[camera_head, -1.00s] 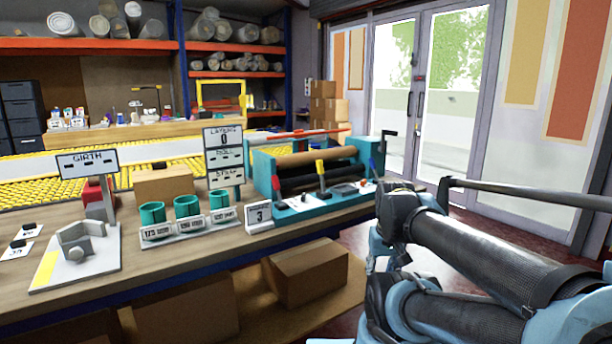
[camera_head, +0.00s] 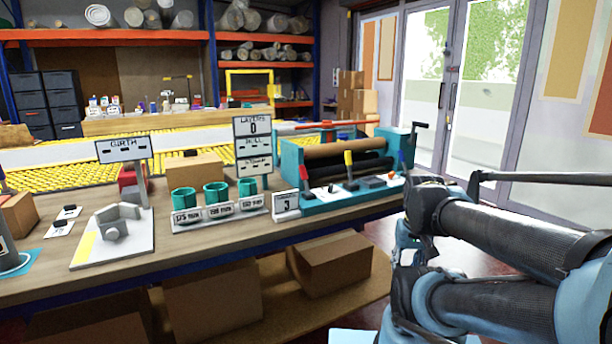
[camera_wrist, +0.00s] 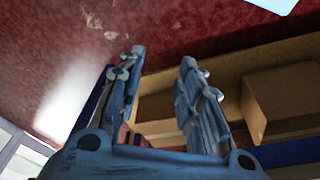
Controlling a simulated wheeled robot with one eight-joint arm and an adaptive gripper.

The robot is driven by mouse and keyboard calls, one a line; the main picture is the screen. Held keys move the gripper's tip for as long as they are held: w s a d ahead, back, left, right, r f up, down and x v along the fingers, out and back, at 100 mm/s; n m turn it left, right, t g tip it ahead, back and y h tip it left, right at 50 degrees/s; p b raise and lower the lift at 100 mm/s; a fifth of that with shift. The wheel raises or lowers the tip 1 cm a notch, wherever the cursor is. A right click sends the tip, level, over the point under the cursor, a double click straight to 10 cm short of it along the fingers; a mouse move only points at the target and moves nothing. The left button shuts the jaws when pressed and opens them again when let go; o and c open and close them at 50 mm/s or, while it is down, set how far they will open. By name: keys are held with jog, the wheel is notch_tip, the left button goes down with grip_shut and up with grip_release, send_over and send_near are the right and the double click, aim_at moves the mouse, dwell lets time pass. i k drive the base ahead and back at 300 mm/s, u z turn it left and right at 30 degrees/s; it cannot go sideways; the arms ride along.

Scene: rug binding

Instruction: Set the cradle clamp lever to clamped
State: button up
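The teal roller machine (camera_head: 292,157) stands at the right end of the workbench, with brown and dark rolls lying across it. Several levers rise at its front: a red-handled one (camera_head: 304,175), a yellow-handled one (camera_head: 348,159) and a blue-handled one (camera_head: 402,160). I cannot read which is the cradle clamp lever or its setting. My gripper (camera_wrist: 163,56) shows in the wrist view with its two fingers apart and nothing between them. It is over the floor near the bench's lower shelf, away from the levers. I cannot make out its fingers in the head view.
Left of the machine are a sign marked 3 (camera_head: 286,205), teal cups (camera_head: 216,193), a layers display (camera_head: 253,145) and a grey fixture (camera_head: 120,223). Cardboard boxes (camera_head: 330,265) lie under the bench. Open floor lies right of the bench, before glass doors (camera_head: 480,90).

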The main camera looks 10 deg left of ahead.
aim_at(302, 170)
jog(key=u, duration=1.25)
jog(key=k, duration=1.2)
jog(key=z, duration=0.7)
jog(key=i, duration=1)
jog(key=u, duration=0.05)
